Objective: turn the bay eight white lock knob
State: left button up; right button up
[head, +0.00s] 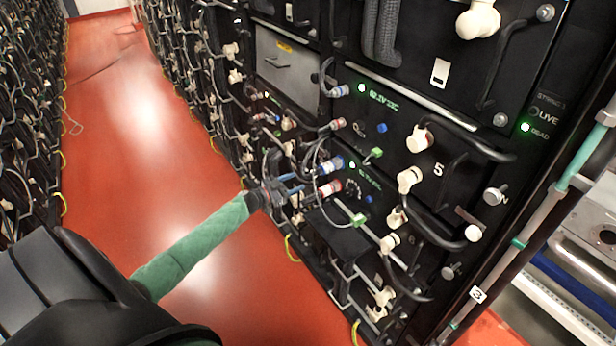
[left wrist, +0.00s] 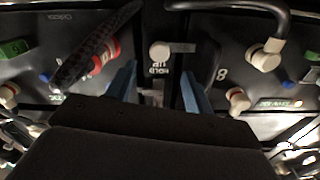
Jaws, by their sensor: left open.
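In the left wrist view, a round white knob (left wrist: 160,50) sits on the dark panel, with a short grey bar to its right and small lettering below it. The figure 8 (left wrist: 222,73) shows on the panel to its right. My left gripper (left wrist: 158,78) has its two blue fingers apart, one on each side below the knob, with nothing seen between them. I cannot tell whether they touch the panel. In the head view my left gripper (head: 293,185) reaches in to the rack front, and I cannot pick out the bay eight knob there. My right gripper is out of view.
Red and white plugs (left wrist: 104,55), a dark hose and cables lie close around the fingers. The rack (head: 465,100) carries several white-ended cables and green-lit modules. A green-sleeved pole (head: 580,155) stands at the right.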

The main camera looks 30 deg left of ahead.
pick_arm(q)
jog(key=p+x, duration=0.1)
jog(key=x, duration=0.5)
jog(key=shift+w+p, duration=0.35)
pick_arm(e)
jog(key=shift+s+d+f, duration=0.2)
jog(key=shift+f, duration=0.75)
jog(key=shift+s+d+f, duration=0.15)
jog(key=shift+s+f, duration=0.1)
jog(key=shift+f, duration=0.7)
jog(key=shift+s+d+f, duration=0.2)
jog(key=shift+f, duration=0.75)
pick_arm(q)
jog(key=shift+d, duration=0.15)
jog(key=c, duration=1)
jog(key=shift+o, duration=0.2)
